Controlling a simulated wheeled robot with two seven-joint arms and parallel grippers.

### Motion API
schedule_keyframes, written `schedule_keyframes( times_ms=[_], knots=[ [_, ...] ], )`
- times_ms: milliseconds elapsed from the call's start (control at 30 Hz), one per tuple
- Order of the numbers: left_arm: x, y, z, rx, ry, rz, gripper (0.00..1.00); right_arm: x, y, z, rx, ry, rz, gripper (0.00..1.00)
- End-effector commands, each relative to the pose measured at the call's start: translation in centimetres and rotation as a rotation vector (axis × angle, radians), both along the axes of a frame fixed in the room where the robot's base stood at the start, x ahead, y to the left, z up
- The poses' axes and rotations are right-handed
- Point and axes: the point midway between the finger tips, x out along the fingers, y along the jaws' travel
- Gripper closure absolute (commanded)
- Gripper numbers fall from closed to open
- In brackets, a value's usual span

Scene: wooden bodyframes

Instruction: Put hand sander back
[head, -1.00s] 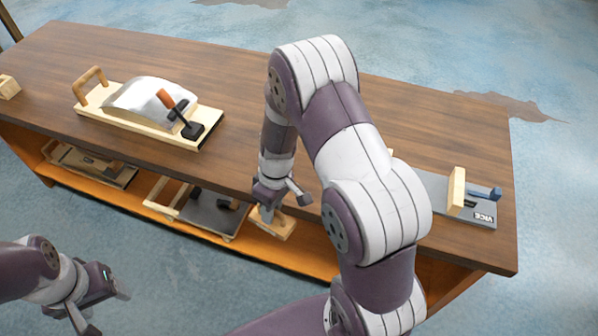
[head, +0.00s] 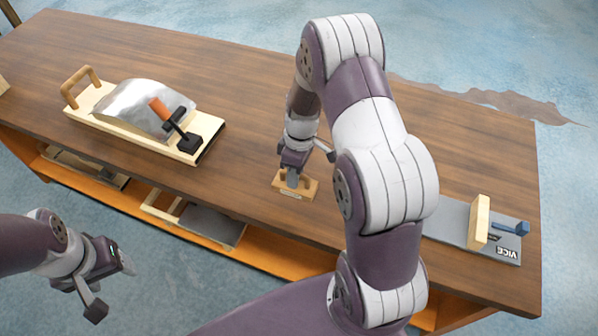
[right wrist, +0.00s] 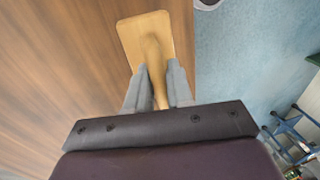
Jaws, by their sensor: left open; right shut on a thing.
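The hand sander (head: 294,186) is a small wooden block with a raised handle. It is at the front edge of the brown workbench top (head: 250,150), near the middle. My right gripper (head: 292,178) is shut on its handle from above. In the right wrist view the sander (right wrist: 148,30) shows between the two grey fingers of the right gripper (right wrist: 157,85), with wood under it and floor to its right. I cannot tell whether it touches the bench top. My left gripper (head: 115,285) is open and empty, in front of the bench at the lower left.
A wooden board with a curved metal sheet (head: 137,105) and a black-and-orange clamp (head: 176,125) stands on the bench at left. A vice (head: 480,225) is at the right end. The lower orange shelf (head: 262,255) holds a framed tray (head: 210,224). The bench middle is clear.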

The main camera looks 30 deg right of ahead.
Motion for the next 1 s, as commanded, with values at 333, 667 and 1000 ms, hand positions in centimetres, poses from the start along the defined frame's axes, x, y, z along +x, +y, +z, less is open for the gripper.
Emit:
schedule_keyframes(
  times_ms=[333, 667, 1000],
  knots=[
    [0.0, 0.0, 1.5, 0.0, 0.0, 0.0, 0.36, 3.1, -2.8, -4.0, 0.001, 0.005, 0.002, 1.0],
    [0.0, 0.0, 1.7, 0.0, 0.0, 0.0, 0.36, 3.2, -2.7, -6.5, 0.0, 0.0, 0.001, 1.0],
    [0.0, 0.0, 1.5, 0.0, 0.0, 0.0, 0.36, 3.1, -2.7, -6.8, 0.0, 0.0, 0.001, 0.53]
  ],
)
